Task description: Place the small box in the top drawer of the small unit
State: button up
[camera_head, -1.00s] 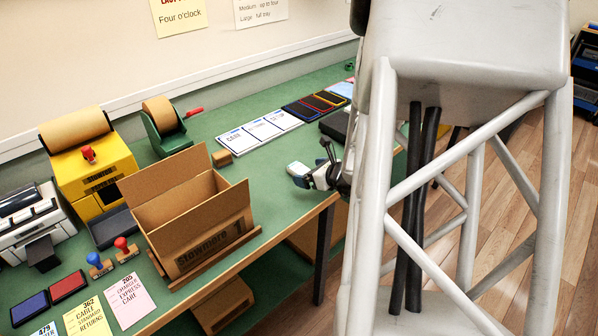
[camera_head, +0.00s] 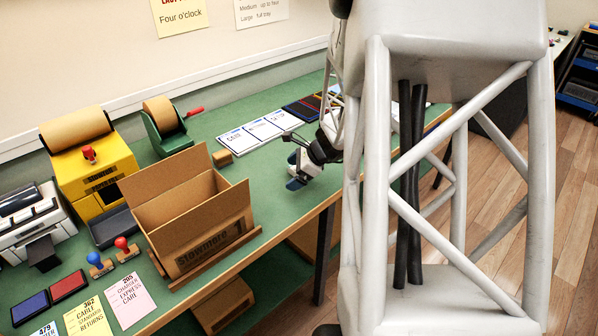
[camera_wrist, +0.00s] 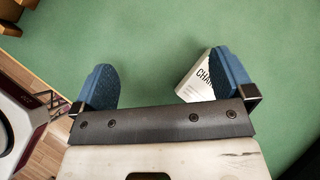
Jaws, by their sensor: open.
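My gripper (camera_head: 297,178) hangs over the right part of the green bench, near its front edge. In the wrist view my gripper (camera_wrist: 163,75) is open, with its two blue-padded fingers wide apart and green bench top between them. A small white box (camera_wrist: 199,84) with black letters starting "CHA" lies tilted beside the right finger, partly hidden behind it. I cannot tell whether they touch. I cannot make out this box with certainty in the head view. No drawer unit can be clearly identified in either view.
An open cardboard carton (camera_head: 205,222) stands left of my gripper. A small brown block (camera_head: 222,158), white cards (camera_head: 262,130) and dark pads (camera_head: 303,108) lie behind. A yellow dispenser (camera_head: 95,165) and stamps stand further left. My arm hides the bench's right end.

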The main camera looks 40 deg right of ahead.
jog(key=shift+w+d+r+n+g, duration=0.1)
jog(key=shift+w+n+g, duration=0.05)
jog(key=shift+n+g, duration=0.4)
jog(key=shift+w+d+r+n+g, duration=0.1)
jog(key=shift+n+g, duration=0.35)
jog(key=shift+n, duration=0.1)
jog(key=shift+w+d+r+n+g+h, duration=0.2)
jog(key=shift+d+n+g+h, duration=0.2)
jog(key=shift+n+g, duration=0.15)
jog(key=shift+w+d+r+n+g+h, duration=0.1)
jog(key=shift+d+r+n+g+h, duration=0.15)
jog(key=shift+n+g+h, duration=0.25)
jog(key=d+r+n+h, duration=0.1)
jog(key=w+d+r+n+g+h, duration=0.1)
jog(key=d, duration=0.1)
jog(key=w+d+r+n+g+h, duration=0.1)
jog(key=n, duration=0.1)
jog(key=shift+w+d+r+g, duration=0.1)
jog(key=shift+w+d+g, duration=0.05)
jog(key=shift+d+g, duration=0.15)
jog(key=shift+f, duration=1.3)
jog(key=shift+a+f, duration=0.15)
jog(key=shift+f, duration=2.45)
jog(key=c, duration=1)
